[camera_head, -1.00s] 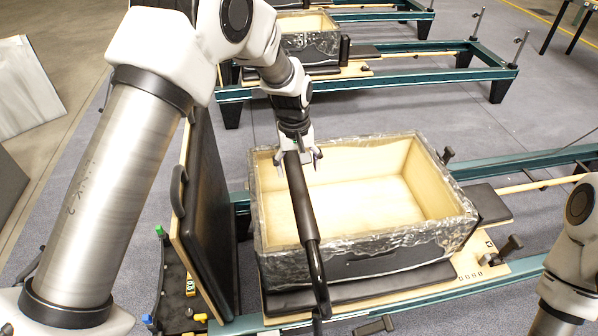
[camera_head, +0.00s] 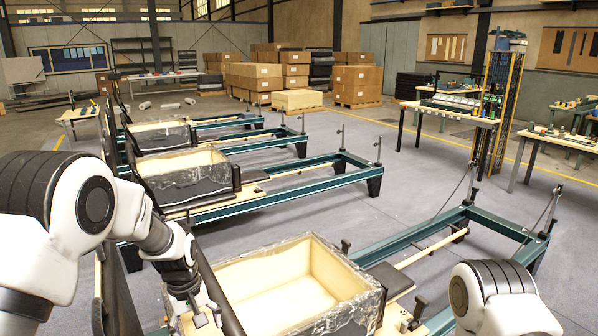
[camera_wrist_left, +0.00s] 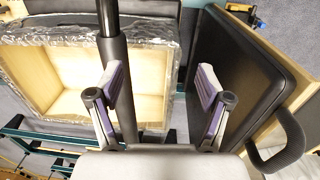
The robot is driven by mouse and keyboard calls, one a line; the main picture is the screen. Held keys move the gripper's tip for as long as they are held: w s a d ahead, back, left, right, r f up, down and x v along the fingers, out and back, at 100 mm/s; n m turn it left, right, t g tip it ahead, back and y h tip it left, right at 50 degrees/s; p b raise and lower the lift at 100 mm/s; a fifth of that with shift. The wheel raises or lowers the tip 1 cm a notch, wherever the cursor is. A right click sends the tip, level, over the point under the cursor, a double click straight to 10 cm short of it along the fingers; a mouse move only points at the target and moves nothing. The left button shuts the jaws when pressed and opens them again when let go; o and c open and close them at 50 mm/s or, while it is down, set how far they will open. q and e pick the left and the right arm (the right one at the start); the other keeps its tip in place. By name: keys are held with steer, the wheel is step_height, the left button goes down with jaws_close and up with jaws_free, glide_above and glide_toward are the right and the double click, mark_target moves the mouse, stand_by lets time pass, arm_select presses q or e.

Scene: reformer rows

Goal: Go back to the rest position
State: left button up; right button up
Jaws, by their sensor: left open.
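My left arm comes in from the left in the head view.
The wrapped open box (camera_head: 345,320) sits on a green-framed reformer (camera_head: 420,235). A black padded board (camera_wrist_left: 235,65) stands upright beside the gripper, with a black handle (camera_wrist_left: 282,145). More reformers stand behind in a row.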

arm_select(q)
steer(key=s+f+g, duration=0.2)
steer(key=s+f, duration=0.3)
steer(key=f, duration=0.4)
steer(key=s+a+f+m, duration=0.1)
steer(key=s+f, duration=0.3)
steer(key=s, duration=0.5)
steer(key=s+a+f+m+t, duration=0.1)
steer(key=s+f+m, duration=0.2)
steer(key=s, duration=0.6)
steer(key=s+a+f+m, duration=0.1)
steer(key=s+f+m, duration=0.1)
steer(key=s+f, duration=0.4)
steer(key=s, duration=0.4)
steer(key=shift+t+y, duration=0.3)
steer(key=shift+t, duration=0.1)
arm_select(e)
steer(key=shift+w, duration=0.45)
arm_select(q)
steer(key=shift+s+a, duration=0.1)
steer(key=shift+s, duration=0.05)
arm_select(e)
steer(key=shift+s, duration=0.1)
